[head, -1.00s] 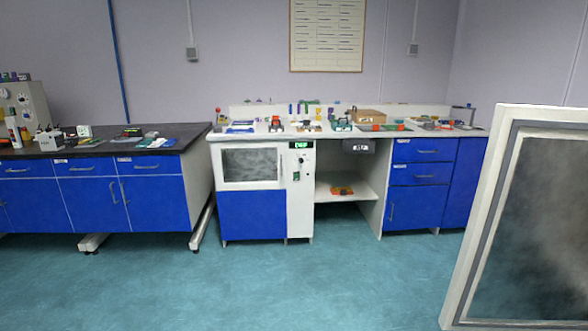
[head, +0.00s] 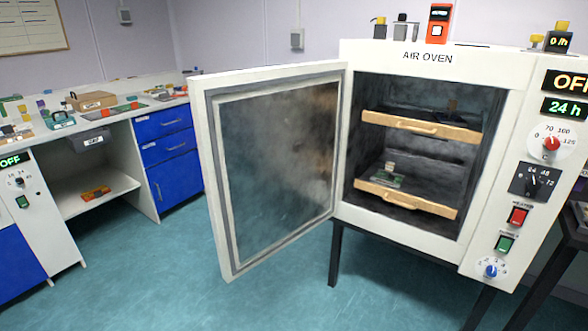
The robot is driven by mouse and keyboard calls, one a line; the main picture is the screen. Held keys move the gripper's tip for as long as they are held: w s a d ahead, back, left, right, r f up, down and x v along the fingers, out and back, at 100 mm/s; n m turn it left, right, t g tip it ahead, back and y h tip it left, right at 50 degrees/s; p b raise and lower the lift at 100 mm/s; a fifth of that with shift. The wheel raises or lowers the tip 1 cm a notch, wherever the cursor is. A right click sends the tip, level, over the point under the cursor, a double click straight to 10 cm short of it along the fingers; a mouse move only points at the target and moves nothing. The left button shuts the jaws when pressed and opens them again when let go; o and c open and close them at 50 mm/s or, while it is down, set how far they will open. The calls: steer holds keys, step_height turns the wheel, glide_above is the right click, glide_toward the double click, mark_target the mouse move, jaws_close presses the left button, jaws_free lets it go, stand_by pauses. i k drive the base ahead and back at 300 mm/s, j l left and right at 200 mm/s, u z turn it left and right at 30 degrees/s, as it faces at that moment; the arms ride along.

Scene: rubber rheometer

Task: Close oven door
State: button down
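The air oven (head: 428,226) stands at the right of the head view on dark legs. Its door (head: 270,165) is wide open and swings out to the left, hinged at the left edge of the opening. The door has a white frame, a grey seal and a dark glass pane. Inside are two wooden-fronted shelves, the upper one (head: 420,126) and the lower one (head: 405,199). A small item (head: 388,174) sits on the lower shelf, and a dark one shows on the upper shelf. My gripper is not in view.
The oven's control panel (head: 540,170) has knobs, switches and displays reading OFF and 24 h. Small devices stand on the oven top. A lab bench with blue drawers (head: 165,150) is at the left. Teal floor (head: 165,270) is clear in front of the door.

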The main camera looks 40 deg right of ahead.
mark_target(270, 138)
steer(key=i+z, duration=0.2)
steer(key=z, duration=0.2)
steer(key=i+j+z, duration=0.15)
steer(key=z, duration=0.25)
steer(key=i+j+z, duration=0.15)
steer(key=z, duration=0.3)
steer(key=i+j, duration=0.15)
steer(key=j, duration=0.2)
steer(key=i+j+z, duration=0.15)
steer(key=j, duration=0.2)
steer(key=i+j, duration=0.2)
steer(key=j, duration=0.15)
steer(key=i+j+z, duration=0.15)
steer(key=j, duration=0.2)
steer(key=i+j, duration=0.15)
steer(key=j, duration=0.2)
steer(key=i+j+z, duration=0.1)
steer(key=j, duration=0.3)
